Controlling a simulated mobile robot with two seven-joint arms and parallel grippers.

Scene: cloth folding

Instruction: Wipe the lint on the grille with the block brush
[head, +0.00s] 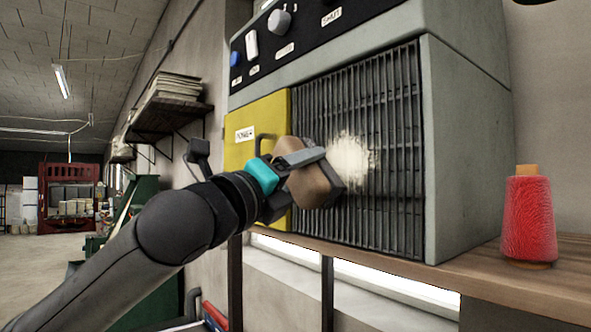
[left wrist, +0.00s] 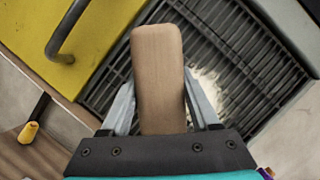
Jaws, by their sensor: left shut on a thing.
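The dark slatted grille (head: 397,130) is on the front of a grey machine. A pale patch of lint (head: 352,162) lies on the middle of the grille. My left gripper (head: 304,160) is shut on the brown block brush (head: 309,188) and holds it in front of the grille, just left of the lint. In the left wrist view the brush (left wrist: 159,75) is upright between both fingers, with lint (left wrist: 206,84) partly hidden behind it. I cannot tell whether the brush touches the grille. My right gripper is not in view.
A yellow panel (head: 262,112) with a dark handle is left of the grille. A red thread cone (head: 529,216) stands on the wooden bench (head: 500,275) at the right. Knobs (head: 279,22) are above the grille. A wall shelf (head: 165,115) holds stacked items.

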